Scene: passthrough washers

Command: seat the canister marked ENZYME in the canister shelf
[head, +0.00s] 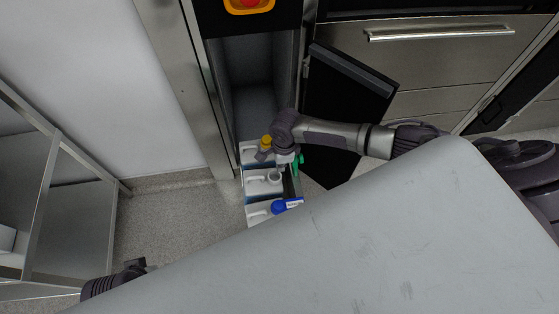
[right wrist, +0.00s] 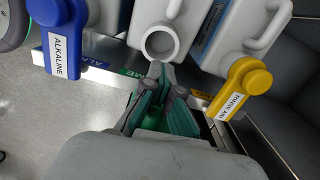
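The canister shelf (right wrist: 105,62) is pulled out of a narrow cabinet bay and carries three white canisters in a row. The middle canister (head: 258,183) has an open, uncapped neck, seen close in the right wrist view (right wrist: 160,44). It stands between the yellow-capped and blue-capped ones. No ENZYME mark is fully readable; green letters ending in "ME" show on the shelf edge before it. My right gripper (right wrist: 165,88) is just in front of that neck, closed around a green cap (head: 297,164), partly hidden by the fingers. My left gripper (head: 134,267) is low at left, mostly hidden.
A yellow cap (right wrist: 240,88) tagged RINSE AID and a blue cap (right wrist: 62,35) tagged ALKALINE flank the open neck. An open dark door (head: 345,90) stands right of the bay. A metal rack (head: 75,190) is at left. Floor (head: 175,225) is clear between.

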